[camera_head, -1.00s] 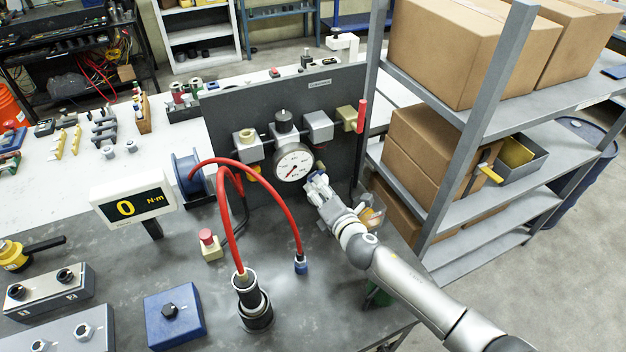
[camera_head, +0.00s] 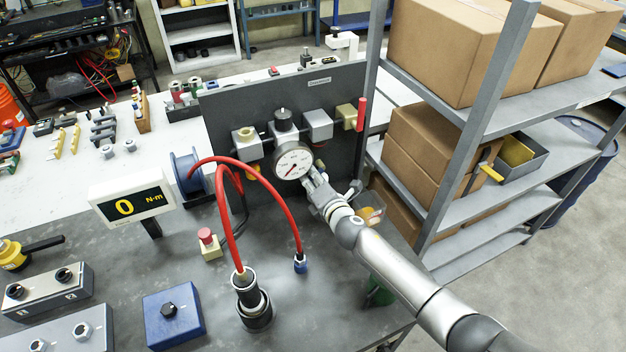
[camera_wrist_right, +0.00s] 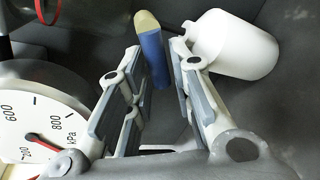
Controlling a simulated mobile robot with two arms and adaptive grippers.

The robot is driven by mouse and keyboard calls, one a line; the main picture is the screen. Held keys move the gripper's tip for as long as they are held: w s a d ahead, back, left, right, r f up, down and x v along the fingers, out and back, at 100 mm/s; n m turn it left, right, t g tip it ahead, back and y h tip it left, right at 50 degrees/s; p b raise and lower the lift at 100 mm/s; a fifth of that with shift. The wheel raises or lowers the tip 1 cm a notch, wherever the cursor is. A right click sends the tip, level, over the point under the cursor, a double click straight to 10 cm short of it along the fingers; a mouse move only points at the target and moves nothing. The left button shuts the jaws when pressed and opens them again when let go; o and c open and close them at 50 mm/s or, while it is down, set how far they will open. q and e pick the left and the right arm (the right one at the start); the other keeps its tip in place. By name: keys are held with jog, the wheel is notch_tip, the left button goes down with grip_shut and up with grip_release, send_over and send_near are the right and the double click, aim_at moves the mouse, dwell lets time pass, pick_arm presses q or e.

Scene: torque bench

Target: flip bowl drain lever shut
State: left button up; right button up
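A blue lever with a cream tip (camera_wrist_right: 152,55) shows in the right wrist view, beside a white bowl (camera_wrist_right: 235,45). I take it to be the drain lever. My right gripper (camera_wrist_right: 156,62) is open, with its two fingers apart and the lever between their tips in the picture. I cannot tell whether a finger touches it. In the head view my right gripper (camera_head: 318,183) is just below and right of the round gauge (camera_head: 293,164). There the lever is too small or hidden to make out. My left gripper is not in view.
The gauge's dial (camera_wrist_right: 38,125) is close to the left finger. A dark upright panel (camera_head: 343,95) stands behind, with a red-handled valve (camera_head: 361,115) at its right. Red hoses (camera_head: 222,215) arch to the left. A grey shelf (camera_head: 455,205) with boxes stands to the right.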

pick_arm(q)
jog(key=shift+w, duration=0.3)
pick_arm(e)
grip_shut()
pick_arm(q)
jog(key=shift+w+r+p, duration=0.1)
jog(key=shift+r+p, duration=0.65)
pick_arm(e)
jog(key=m, duration=0.1)
jog(key=r+m+y, duration=0.1)
jog(key=m, duration=0.1)
jog(key=shift+s+a+r, duration=0.1)
jog(key=shift+a+r, duration=0.05)
jog(key=shift+o, duration=2.4)
grip_release()
jog(key=v, duration=0.8)
